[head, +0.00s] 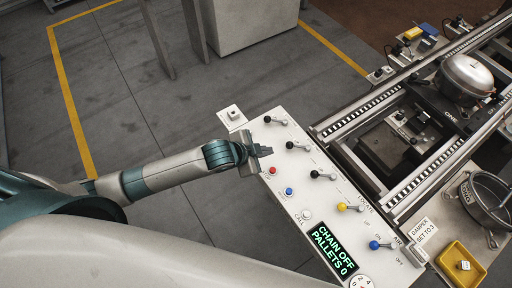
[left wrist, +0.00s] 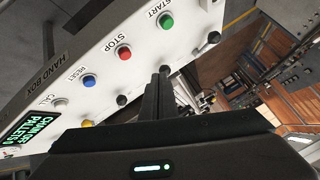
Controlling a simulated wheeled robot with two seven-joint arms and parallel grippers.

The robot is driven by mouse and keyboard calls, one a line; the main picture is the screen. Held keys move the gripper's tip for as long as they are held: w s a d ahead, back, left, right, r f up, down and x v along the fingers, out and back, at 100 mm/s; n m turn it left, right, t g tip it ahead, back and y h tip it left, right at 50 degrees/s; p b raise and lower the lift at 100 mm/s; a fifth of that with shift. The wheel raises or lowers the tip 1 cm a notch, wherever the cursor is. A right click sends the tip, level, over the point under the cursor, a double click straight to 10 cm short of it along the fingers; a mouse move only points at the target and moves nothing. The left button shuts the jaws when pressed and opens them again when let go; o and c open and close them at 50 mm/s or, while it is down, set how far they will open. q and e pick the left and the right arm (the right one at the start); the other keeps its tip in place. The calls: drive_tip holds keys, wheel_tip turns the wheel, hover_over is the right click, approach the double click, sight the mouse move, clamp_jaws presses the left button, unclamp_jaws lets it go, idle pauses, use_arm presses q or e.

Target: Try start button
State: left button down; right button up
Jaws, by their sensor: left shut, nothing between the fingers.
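The green start button (left wrist: 166,21) is on the white hand box (left wrist: 60,78), at the top of the left wrist view. In the head view my left gripper hides it. The red stop button (left wrist: 124,53) is beside it and also shows in the head view (head: 272,170). My left gripper (head: 264,151) is shut and empty, over the upper left part of the hand box. In the left wrist view its fingertips (left wrist: 163,71) show below the start button, with a gap in the picture; I cannot tell the depth. The display (head: 333,248) reads CHAIN OFF, PALLETS 0.
A blue reset button (head: 289,191) and a white call button (head: 306,214) follow along the box. Black levers (head: 290,145), a yellow lever (head: 343,207) and a blue lever (head: 375,245) stand beside them. The conveyor (head: 365,115) with a compressor (head: 466,76) is at right.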

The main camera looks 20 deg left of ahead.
use_arm(q)
drive_tip(key=w+a+r+m, duration=0.3)
drive_tip(key=a+r, duration=0.1)
drive_tip(key=a, duration=0.1)
drive_tip(key=shift+w+a+p, duration=0.15)
drive_tip(key=shift+w+p, duration=0.2)
drive_tip(key=shift+p, duration=0.1)
drive_tip(key=shift+f, duration=0.15)
wheel_tip(320, 180, down, 6)
drive_tip(key=b, duration=0.5)
drive_tip(key=shift+f, duration=0.15)
drive_tip(key=shift+f+b, duration=0.7)
drive_tip(key=shift+f, duration=0.4)
